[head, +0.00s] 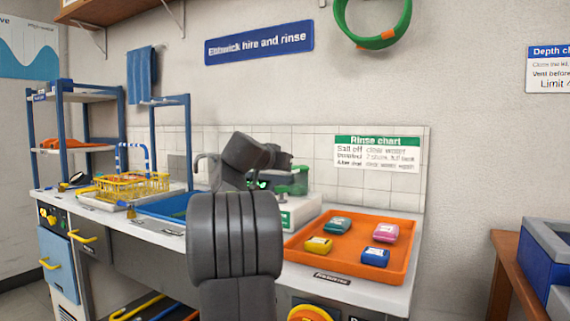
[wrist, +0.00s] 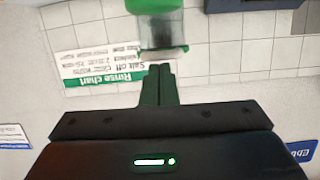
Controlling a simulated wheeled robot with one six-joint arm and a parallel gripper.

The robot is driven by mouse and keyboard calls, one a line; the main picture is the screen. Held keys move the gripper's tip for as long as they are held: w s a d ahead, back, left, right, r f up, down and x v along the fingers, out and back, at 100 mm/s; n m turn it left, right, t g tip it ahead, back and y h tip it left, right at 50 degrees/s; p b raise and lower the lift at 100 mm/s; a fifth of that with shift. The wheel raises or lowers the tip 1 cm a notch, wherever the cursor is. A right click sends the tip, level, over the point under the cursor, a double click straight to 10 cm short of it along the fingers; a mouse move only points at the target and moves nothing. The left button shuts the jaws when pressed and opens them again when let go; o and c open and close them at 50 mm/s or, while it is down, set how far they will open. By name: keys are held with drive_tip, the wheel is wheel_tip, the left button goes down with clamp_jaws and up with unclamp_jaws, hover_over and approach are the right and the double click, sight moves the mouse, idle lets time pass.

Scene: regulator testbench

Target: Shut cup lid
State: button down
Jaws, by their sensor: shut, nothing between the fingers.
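The cup (wrist: 162,28) is a clear, greyish vessel with green parts. It shows upside down at the top of the wrist view, with a pale rim or lid edge close to my fingertips. In the head view the cup (head: 290,182) stands on a white and green bench unit, partly hidden behind my arm. My gripper (wrist: 159,68) is shut and empty, its two green fingers together and pointing at the cup. I cannot tell whether the fingertips touch it, or exactly how far the lid is open.
An orange tray (head: 340,274) with several coloured cases lies to the right of the unit. A blue basin (head: 165,207) and a yellow wire basket (head: 130,187) are to the left. A tiled wall with a rinse chart (head: 377,153) stands close behind.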

drive_tip(key=shift+f, duration=0.65)
drive_tip(key=shift+s+a, duration=0.15)
drive_tip(key=shift+s+a+r, duration=0.1)
drive_tip(key=shift+s+a, duration=0.05)
drive_tip(key=shift+s, duration=0.05)
drive_tip(key=p+v, duration=0.1)
drive_tip(key=v, duration=1.2)
drive_tip(key=shift+r, duration=0.4)
drive_tip(key=b+x, duration=0.1)
drive_tip(key=x, duration=1.2)
drive_tip(key=shift+w+f, duration=0.2)
drive_tip(key=shift+s, duration=0.1)
